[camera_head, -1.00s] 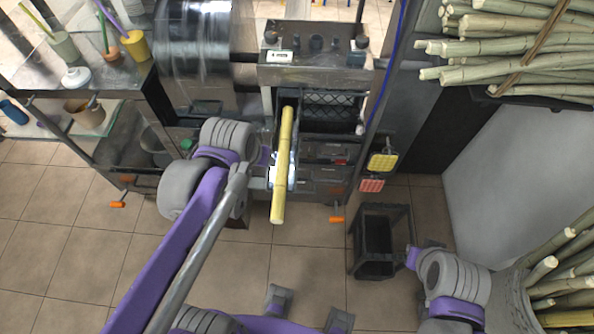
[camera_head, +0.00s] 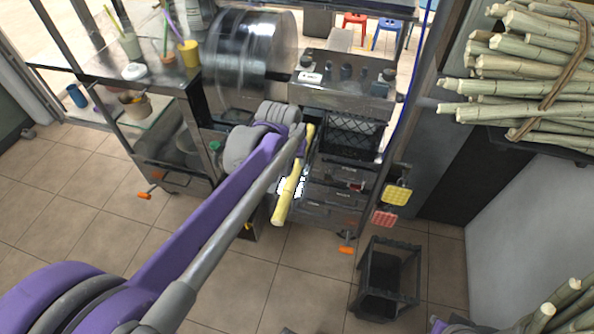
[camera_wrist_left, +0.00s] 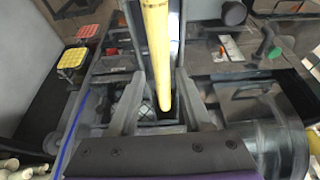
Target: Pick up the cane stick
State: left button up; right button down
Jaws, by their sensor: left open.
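The cane stick (camera_head: 284,207) is a pale yellow rod in front of the press (camera_head: 345,75). In the head view it slants, its upper end near the press opening and its lower end nearer me. My left gripper (camera_head: 291,186) is at the stick, with pale finger parts on both sides of it. In the left wrist view the stick (camera_wrist_left: 158,50) runs from the top edge down between the two dark, spread fingers of the open gripper (camera_wrist_left: 160,88). I cannot tell whether the fingers touch it. My right gripper is not in view.
A dark open bin (camera_head: 388,282) stands on the tiled floor at lower right. Cane bundles (camera_head: 530,70) lie on a rack at upper right. A metal drum (camera_head: 245,60) sits left of the press. Yellow and red pads (camera_head: 397,194) hang at the press's right.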

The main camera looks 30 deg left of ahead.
aim_at(295, 167)
pick_arm(q)
jog(key=x, duration=0.7)
grip_shut()
dwell(0.3)
